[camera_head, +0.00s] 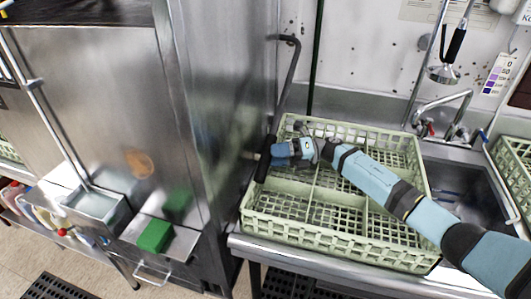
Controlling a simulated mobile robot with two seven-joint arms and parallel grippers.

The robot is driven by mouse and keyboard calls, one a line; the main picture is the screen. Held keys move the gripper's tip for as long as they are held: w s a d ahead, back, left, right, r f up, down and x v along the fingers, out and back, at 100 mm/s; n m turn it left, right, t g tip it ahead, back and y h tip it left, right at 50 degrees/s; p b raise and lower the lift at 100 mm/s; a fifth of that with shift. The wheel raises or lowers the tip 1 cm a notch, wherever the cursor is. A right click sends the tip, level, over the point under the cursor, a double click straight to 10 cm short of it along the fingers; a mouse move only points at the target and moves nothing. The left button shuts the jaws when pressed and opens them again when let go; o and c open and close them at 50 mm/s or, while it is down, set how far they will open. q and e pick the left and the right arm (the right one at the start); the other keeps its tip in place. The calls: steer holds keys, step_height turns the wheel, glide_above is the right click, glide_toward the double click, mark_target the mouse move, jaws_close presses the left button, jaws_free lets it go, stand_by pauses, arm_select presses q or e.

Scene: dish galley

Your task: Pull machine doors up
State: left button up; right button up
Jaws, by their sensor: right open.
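The stainless steel dish machine (225,75) fills the left and middle of the head view, with its door panels shown as tall metal faces. A dark bent lever (291,75) runs down its right side and ends in a black grip (265,160). My right arm reaches in from the right over a rack. My right gripper (273,152) is open at the black grip, with its fingertips close to it. I cannot tell whether the fingers are around the grip or only beside it. My left gripper is not in view.
A pale green dish rack (335,240) stands on the steel counter (300,267) below my right arm. A sink (462,190) with a faucet (445,112) is at the right. A green block (155,235) lies on a low ledge at the left.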

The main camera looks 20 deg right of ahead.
mark_target(266, 156)
steer(key=shift+w+a, duration=0.15)
steer(key=shift+a, duration=0.7)
steer(key=shift+w+a, duration=0.1)
steer(key=shift+a, duration=0.75)
